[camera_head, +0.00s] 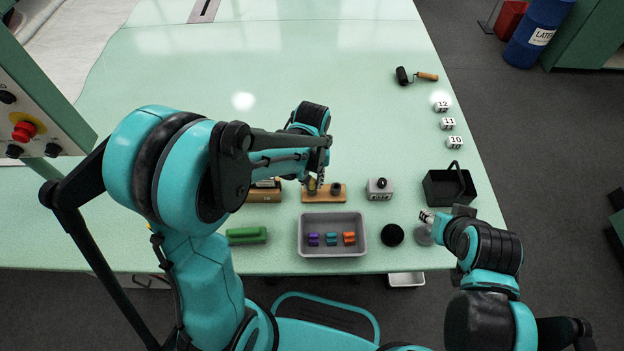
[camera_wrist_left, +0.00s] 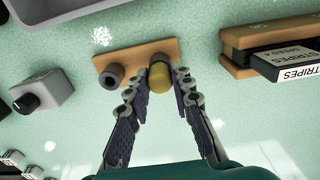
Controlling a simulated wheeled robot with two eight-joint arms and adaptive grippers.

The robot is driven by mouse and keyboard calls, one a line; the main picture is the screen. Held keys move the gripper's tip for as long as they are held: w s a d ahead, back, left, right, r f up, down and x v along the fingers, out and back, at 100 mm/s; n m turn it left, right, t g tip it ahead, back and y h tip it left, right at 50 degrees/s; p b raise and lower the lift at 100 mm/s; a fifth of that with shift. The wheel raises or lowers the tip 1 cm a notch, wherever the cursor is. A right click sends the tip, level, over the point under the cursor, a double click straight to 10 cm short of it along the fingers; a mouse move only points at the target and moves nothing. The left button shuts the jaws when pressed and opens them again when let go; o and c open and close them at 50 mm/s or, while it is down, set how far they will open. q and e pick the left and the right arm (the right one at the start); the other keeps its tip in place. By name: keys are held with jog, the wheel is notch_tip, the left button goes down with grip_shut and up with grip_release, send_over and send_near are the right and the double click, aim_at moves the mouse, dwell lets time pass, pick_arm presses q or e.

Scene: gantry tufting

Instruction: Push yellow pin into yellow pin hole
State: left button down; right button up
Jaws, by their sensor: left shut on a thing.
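The yellow pin (camera_wrist_left: 160,76) stands at one end of a small wooden block (camera_wrist_left: 136,52) in the left wrist view, its rounded end toward the camera. How deep it sits in the block I cannot tell. A dark grey round collar (camera_wrist_left: 112,75) is at the block's other end. My left gripper (camera_wrist_left: 160,82) is shut on the yellow pin, one finger on each side. In the head view the block (camera_head: 322,196) lies under my left gripper (camera_head: 318,181), which partly hides it. My right gripper (camera_head: 427,216) is at the right, apart from the block; its jaw opening is unclear.
A grey tray (camera_head: 302,247) with purple, teal and orange pieces lies in front of the block. A grey knob box (camera_head: 379,193) stands to its right, a wooden card holder (camera_head: 264,197) to its left. A black basket (camera_head: 435,190) stands near my right gripper. The table behind is mostly clear.

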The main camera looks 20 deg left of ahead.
pick_arm(q)
jog(key=shift+r, duration=0.2)
jog(key=shift+r+p, duration=1.6)
jog(key=shift+r, duration=0.4)
